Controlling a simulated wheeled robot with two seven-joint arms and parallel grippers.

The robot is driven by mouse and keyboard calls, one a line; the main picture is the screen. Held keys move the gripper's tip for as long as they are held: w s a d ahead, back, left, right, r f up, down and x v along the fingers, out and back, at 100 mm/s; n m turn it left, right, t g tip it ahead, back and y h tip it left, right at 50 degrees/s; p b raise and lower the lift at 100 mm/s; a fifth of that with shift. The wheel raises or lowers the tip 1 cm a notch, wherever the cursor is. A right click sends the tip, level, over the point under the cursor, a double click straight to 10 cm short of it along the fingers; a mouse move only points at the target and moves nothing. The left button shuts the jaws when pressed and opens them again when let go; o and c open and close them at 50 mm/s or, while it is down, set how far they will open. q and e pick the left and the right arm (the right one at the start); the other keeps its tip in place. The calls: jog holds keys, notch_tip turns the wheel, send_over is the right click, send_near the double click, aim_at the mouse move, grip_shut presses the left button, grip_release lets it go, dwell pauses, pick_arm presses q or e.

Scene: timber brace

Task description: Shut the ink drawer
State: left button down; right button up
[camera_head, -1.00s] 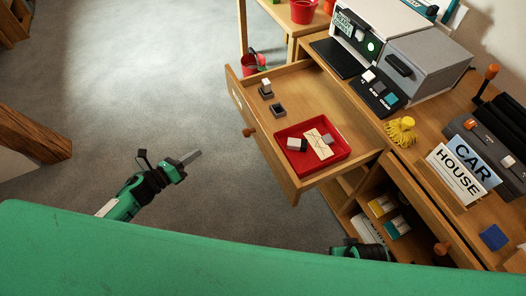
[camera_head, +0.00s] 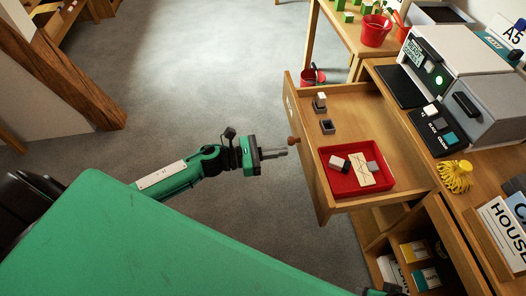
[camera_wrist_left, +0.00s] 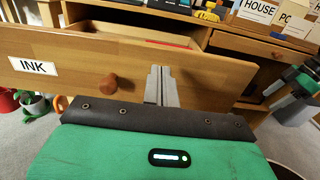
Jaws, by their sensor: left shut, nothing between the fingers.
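The ink drawer (camera_head: 322,180) is pulled well out of the wooden cabinet. Its front shows in the left wrist view (camera_wrist_left: 205,78), with an INK label (camera_wrist_left: 33,67) and a round wooden knob (camera_wrist_left: 110,84). My left gripper (camera_head: 283,152) is shut and empty, its fingertips pointing at the drawer front close to the knob (camera_head: 294,140). In the left wrist view the fingers (camera_wrist_left: 161,86) are right of the knob; whether they touch the front I cannot tell. My right gripper (camera_wrist_left: 275,88) shows only partly at the right edge there, its jaws unclear.
Inside the drawer are a red tray (camera_head: 342,187) with small blocks and a card, and two small dark pieces. A grey machine (camera_head: 480,104) and a yellow tassel (camera_head: 456,176) stand on the cabinet top. An open compartment (camera_head: 408,239) lies below. Floor left of the drawer is clear.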

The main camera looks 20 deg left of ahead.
aim_at(309, 148)
pick_arm(q)
jog(key=x, duration=0.5)
jog(key=shift+w+p, duration=0.1)
jog(key=shift+p, duration=0.2)
jog(key=shift+w+d, duration=0.25)
jog(key=shift+d, duration=0.3)
pick_arm(e)
jog(key=shift+x, duration=1.1)
jog(key=shift+s, duration=0.15)
